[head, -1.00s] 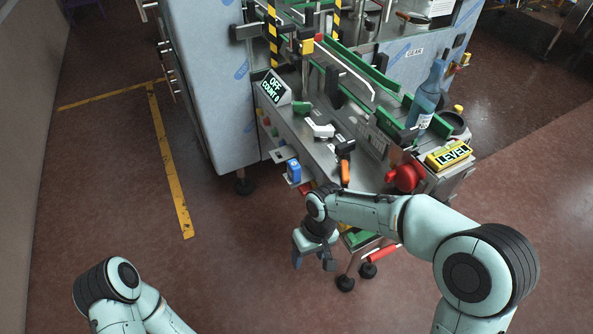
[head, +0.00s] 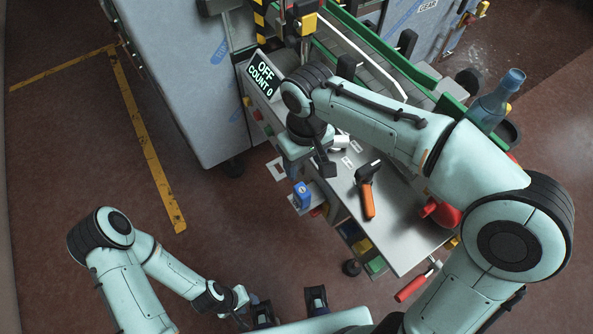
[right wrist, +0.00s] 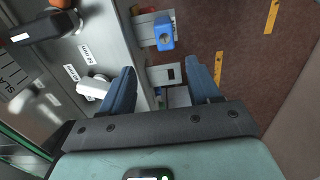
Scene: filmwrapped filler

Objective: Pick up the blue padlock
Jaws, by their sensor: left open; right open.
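The blue padlock (head: 302,196) sits at a small grey bracket on the left edge of the machine's front ledge. It also shows in the right wrist view (right wrist: 164,36), beyond the fingertips and near the middle of the gap. My right gripper (head: 308,168) is open above the ledge, just up the picture from the padlock. In the right wrist view its two blue-grey fingers (right wrist: 160,74) are apart with nothing between them. My left gripper (head: 289,305) is open and low at the bottom edge, away from the padlock.
An orange-handled black tool (head: 368,192) lies on the ledge. A red knob (head: 442,213), a blue bottle (head: 493,102) and a red-handled lever (head: 411,287) are to the right. A white handle-like part (right wrist: 95,88) is left of the right fingers. The floor at left is clear.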

